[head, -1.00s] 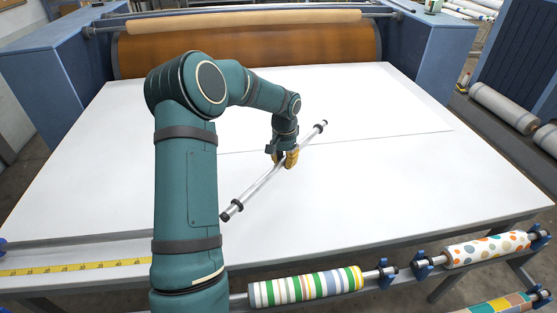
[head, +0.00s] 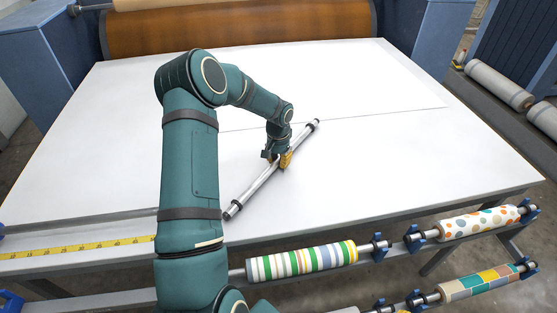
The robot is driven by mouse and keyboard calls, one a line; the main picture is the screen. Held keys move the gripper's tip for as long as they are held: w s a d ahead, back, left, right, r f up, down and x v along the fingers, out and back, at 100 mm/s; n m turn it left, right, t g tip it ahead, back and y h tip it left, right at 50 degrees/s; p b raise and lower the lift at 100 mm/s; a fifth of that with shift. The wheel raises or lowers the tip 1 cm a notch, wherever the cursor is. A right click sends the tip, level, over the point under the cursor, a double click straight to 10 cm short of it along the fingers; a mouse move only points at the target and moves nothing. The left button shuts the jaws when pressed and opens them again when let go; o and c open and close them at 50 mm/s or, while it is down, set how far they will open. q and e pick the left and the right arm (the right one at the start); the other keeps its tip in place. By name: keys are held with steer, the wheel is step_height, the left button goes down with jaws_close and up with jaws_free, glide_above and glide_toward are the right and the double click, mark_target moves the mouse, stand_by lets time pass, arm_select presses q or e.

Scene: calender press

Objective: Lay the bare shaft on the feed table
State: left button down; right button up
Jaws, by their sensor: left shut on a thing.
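The bare shaft (head: 258,188) is a silver metal rod with dark collars near its ends. It lies diagonally over the white feed table (head: 380,160), its near end to the lower left and its far end to the upper right. My left gripper (head: 284,160), with yellow fingertips, is shut on the shaft around its middle, low over the table. I cannot tell for certain whether the shaft touches the surface. My right gripper is not in view.
A striped roll (head: 302,261), a dotted roll (head: 478,222) and a checkered roll (head: 478,284) rest on brackets below the near table edge. A yellow ruler (head: 80,248) runs along the front left. A brown roller (head: 240,33) stands behind. Much of the table is clear.

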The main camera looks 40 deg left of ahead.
mark_target(278, 159)
arm_select(q)
steer(key=shift+f, duration=0.15)
steer(key=c, duration=1)
jaws_free()
step_height(278, 159, up, 12)
steer(key=shift+r, duration=0.2)
